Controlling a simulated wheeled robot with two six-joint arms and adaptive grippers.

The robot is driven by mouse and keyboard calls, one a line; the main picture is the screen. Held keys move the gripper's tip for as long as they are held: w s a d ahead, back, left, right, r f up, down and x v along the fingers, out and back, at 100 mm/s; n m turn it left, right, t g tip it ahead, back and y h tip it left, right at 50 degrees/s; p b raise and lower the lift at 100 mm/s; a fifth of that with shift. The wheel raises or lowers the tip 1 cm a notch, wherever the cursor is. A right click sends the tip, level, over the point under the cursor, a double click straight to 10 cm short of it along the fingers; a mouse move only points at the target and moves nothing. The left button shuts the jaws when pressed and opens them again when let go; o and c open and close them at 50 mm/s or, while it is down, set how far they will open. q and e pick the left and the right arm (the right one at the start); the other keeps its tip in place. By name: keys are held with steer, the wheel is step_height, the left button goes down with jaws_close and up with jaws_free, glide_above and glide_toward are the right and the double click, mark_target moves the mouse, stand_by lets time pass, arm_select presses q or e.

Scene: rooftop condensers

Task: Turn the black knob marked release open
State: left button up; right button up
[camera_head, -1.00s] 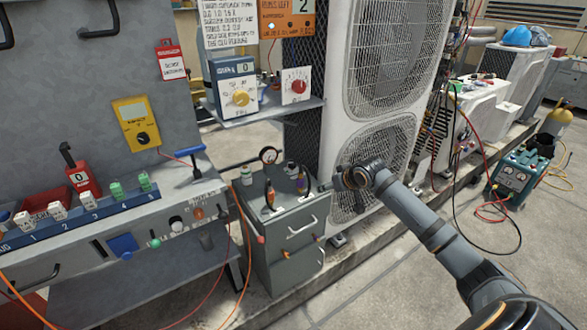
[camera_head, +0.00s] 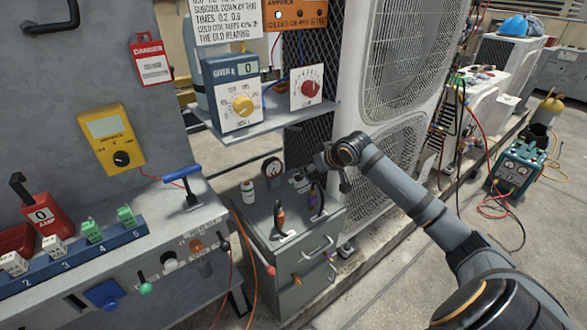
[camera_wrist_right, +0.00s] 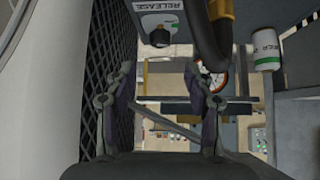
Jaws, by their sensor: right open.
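The black knob (camera_wrist_right: 160,37) sits below an upside-down "RELEASE" label (camera_wrist_right: 158,3) on a small box in the right wrist view. I cannot pick this knob out in the head view. My right gripper (camera_wrist_right: 158,76) is open, with its two fingertips apart and the knob beyond them, between their lines; nothing is between the fingers. In the head view the right gripper (camera_head: 304,182) is over the back of a grey cabinet (camera_head: 291,285), partly hard to make out against the things there. My left gripper is not in view.
A thick dark and orange handle (camera_wrist_right: 208,42) stands close right of the knob. Black mesh (camera_wrist_right: 95,70) is close on the left. A shelf (camera_head: 278,122) carries a box with a yellow knob (camera_head: 242,105) and a red knob (camera_head: 311,88). A bottle (camera_head: 247,191) stands on the cabinet.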

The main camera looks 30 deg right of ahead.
mark_target(299, 178)
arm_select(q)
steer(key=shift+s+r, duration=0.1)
arm_select(e)
steer(key=shift+s, duration=0.1)
steer(key=b+x, duration=0.2)
steer(key=x, duration=0.6)
steer(key=shift+f, duration=0.15)
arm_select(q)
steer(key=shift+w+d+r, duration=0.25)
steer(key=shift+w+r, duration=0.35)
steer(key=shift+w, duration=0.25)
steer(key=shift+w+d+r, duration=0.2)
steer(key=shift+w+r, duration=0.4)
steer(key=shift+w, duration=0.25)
arm_select(e)
steer(key=shift+x, duration=0.9)
steer(key=shift+a, duration=0.1)
